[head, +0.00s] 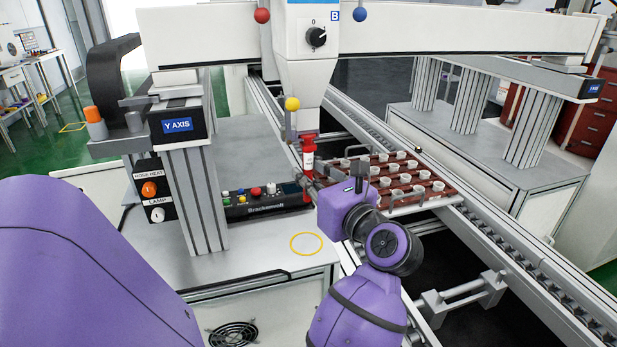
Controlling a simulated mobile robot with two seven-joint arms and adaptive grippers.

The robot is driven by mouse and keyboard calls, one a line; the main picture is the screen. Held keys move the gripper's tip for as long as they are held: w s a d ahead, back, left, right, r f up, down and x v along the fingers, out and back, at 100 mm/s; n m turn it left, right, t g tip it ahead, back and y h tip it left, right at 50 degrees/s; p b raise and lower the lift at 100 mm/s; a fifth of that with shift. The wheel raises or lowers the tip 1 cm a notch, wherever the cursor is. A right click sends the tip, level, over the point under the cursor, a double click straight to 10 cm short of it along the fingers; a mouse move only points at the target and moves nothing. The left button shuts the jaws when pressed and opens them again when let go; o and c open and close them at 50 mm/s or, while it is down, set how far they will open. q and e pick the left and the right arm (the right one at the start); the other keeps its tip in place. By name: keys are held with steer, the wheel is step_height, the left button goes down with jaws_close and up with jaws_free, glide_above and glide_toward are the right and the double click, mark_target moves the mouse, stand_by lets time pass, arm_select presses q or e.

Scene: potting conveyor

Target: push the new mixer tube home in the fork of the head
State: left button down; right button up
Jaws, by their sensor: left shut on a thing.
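The white head (306,75) with a black knob hangs from the gantry beam. Below its lower end is a red upright tube with a white band (308,148), which I take to be the mixer tube. Its top is close under the head; I cannot tell whether it is seated in the fork, which is too small to make out. My right gripper is not in view.
A brown tray of white cups (447,202) stands on the conveyor behind my wrist. A control box with buttons (262,203) lies left of the tube. A Y-axis post (203,190) stands further left. A yellow ring (306,243) marks clear bench top in front.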

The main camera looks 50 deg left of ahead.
arm_select(q)
steer(key=shift+w+a, duration=0.3)
steer(key=shift+a, duration=0.3)
steer(key=c, duration=1.6)
jaws_free()
steer(key=shift+c, duration=0.2)
steer(key=shift+d, duration=0.25)
steer(key=v, duration=1.1)
steer(key=shift+d, duration=0.25)
steer(key=shift+s, duration=0.15)
